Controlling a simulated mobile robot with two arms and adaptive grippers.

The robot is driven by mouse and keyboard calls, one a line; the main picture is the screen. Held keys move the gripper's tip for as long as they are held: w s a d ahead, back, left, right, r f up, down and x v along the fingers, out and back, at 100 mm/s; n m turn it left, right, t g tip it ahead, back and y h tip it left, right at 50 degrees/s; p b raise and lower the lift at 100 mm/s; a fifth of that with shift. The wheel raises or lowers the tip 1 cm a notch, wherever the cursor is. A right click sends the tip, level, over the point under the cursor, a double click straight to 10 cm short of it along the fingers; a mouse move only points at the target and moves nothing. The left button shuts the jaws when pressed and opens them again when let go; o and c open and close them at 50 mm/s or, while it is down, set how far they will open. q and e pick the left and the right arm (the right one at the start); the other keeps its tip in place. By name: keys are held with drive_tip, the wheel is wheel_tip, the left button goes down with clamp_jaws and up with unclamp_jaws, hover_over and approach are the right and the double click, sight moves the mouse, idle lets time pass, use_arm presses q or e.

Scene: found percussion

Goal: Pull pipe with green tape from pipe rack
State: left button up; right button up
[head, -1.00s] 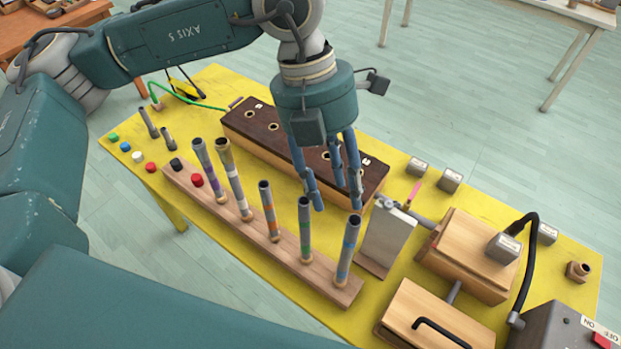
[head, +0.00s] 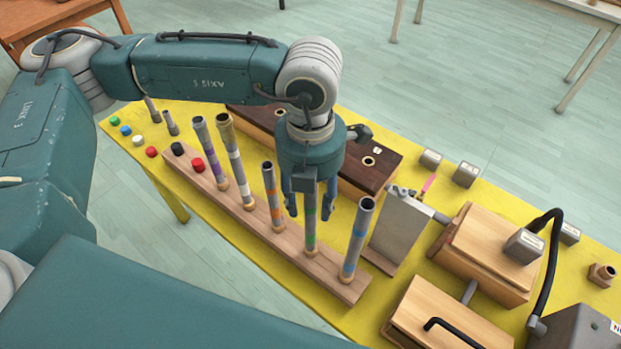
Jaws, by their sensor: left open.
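The pipe with green tape (head: 311,222) stands upright in the long wooden pipe rack (head: 338,287), between the orange-taped pipe (head: 273,200) and the blue-taped pipe (head: 358,240). My left gripper (head: 309,212) points down at the green-taped pipe, open, with one finger showing on each side of the pipe's upper part. The pipe's top end is hard to make out against the gripper body. I cannot tell whether the fingers touch it. A purple-taped pipe (head: 211,155) and a white-taped pipe (head: 235,165) stand farther left in the rack. My right gripper is not in view.
A dark-topped wooden box with holes (head: 375,168) lies behind the gripper. A grey metal plate (head: 400,230) stands right of the blue-taped pipe. Wooden blocks (head: 490,250) and a black hose (head: 550,270) fill the right of the yellow table (head: 130,160).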

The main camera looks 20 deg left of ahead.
use_arm(q)
wheel_tip(320, 180, down, 3)
drive_tip(key=shift+f+p, duration=0.1)
drive_tip(key=shift+p, duration=0.25)
drive_tip(key=shift+f, duration=0.35)
clamp_jaws()
drive_tip(key=shift+r, duration=0.2)
drive_tip(key=shift+r+p, duration=0.65)
drive_tip(key=shift+r, duration=0.85)
